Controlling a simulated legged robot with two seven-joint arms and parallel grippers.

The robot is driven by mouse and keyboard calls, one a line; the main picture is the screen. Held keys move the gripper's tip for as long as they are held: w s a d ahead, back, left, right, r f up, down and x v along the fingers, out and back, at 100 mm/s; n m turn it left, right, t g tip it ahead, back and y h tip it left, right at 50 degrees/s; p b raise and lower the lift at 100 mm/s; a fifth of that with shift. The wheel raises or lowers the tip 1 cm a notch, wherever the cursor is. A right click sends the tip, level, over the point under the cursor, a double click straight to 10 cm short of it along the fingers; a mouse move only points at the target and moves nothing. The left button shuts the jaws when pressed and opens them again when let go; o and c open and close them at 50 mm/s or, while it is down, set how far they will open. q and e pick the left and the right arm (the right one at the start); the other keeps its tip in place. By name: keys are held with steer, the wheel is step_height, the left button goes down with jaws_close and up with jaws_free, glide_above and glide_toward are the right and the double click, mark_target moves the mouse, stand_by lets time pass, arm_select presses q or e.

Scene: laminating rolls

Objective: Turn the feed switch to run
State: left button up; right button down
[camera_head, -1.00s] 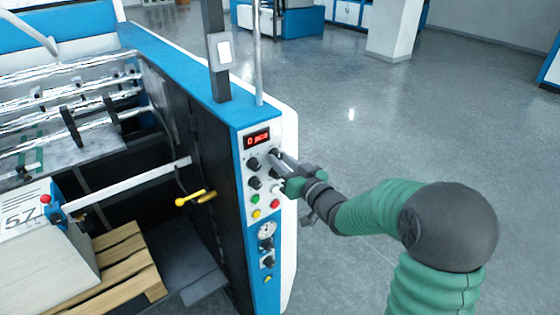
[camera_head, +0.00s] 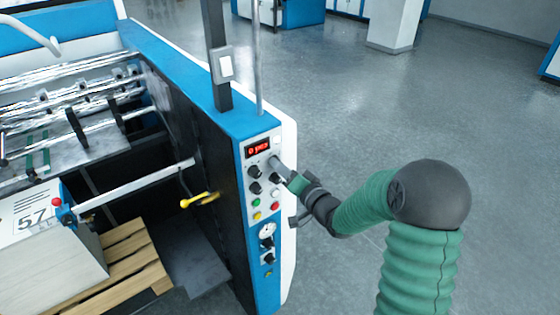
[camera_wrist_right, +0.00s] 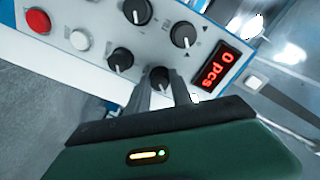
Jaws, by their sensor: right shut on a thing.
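The control panel (camera_head: 261,205) on the machine's blue end has several black rotary knobs below a red display (camera_head: 258,149). My right gripper (camera_head: 276,162) is at the upper right knob, hiding most of it in the head view. In the right wrist view the fingers (camera_wrist_right: 168,92) are shut on this black knob (camera_wrist_right: 160,77), which has a white pointer line. Other knobs, such as this one (camera_wrist_right: 185,35), stand free beside it. No run label is readable, so I cannot tell the switch's setting. My left gripper is not in view.
The display (camera_wrist_right: 215,68) reads 0 pcs in the wrist view. A white button (camera_wrist_right: 79,40) and a red button (camera_wrist_right: 38,21) sit near the fingers. A yellow-handled lever (camera_head: 200,199) and a pallet (camera_head: 125,270) are left. The floor right of the machine is open.

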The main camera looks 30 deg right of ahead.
steer(key=shift+m+p, duration=1.25)
steer(key=shift+m, duration=0.45)
steer(key=shift+f, duration=0.1)
steer(key=c, duration=1.2)
jaws_free()
steer(key=shift+d, duration=0.1)
steer(key=shift+o, duration=0.3)
steer(key=shift+d, duration=0.1)
steer(key=shift+s, duration=0.1)
